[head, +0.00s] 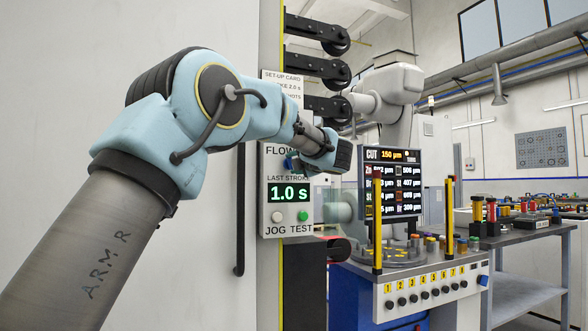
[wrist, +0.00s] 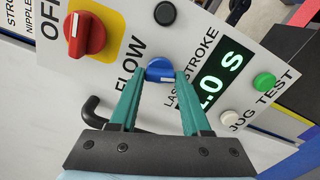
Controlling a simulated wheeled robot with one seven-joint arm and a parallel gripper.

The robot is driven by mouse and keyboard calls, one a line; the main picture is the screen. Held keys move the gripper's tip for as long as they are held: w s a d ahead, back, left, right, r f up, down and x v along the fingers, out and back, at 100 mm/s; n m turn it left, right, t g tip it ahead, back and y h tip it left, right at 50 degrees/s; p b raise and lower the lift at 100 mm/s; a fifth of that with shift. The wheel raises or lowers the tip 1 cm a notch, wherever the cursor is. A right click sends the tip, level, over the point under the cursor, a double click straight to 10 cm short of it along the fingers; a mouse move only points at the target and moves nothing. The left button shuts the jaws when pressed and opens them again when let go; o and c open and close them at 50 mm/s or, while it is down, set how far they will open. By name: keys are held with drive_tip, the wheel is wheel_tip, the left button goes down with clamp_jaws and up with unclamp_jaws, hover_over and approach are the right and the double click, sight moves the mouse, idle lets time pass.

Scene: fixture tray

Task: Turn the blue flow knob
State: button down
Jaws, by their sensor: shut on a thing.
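The blue flow knob (wrist: 160,70) sits on a light control panel under the word FLOW in the wrist view. My gripper (wrist: 159,78) has its two green fingers on either side of the knob, shut on it. A white mark shows on the knob's face. In the head view, my gripper (head: 318,165) reaches the panel from the left, and a small bit of the blue knob (head: 288,164) shows beside my arm; the fingertips are hard to make out there. The panel's display (head: 290,194) reads 1.0 s under LAST STROKE.
A red switch (wrist: 86,34) on a yellow plate and a black button (wrist: 165,13) are near the knob. A green button (wrist: 264,81) and a white button (wrist: 229,118) lie beyond the display. A black bent handle (wrist: 92,112) is left of my fingers.

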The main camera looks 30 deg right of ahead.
idle(0.4)
drive_tip(key=shift+c, duration=1.8)
unclamp_jaws()
drive_tip(key=shift+s, duration=0.1)
drive_tip(key=s+a+b, duration=0.1)
drive_tip(key=s+b, duration=0.1)
drive_tip(key=s, duration=0.8)
drive_tip(key=shift+s, duration=0.3)
drive_tip(key=shift+a, duration=0.1)
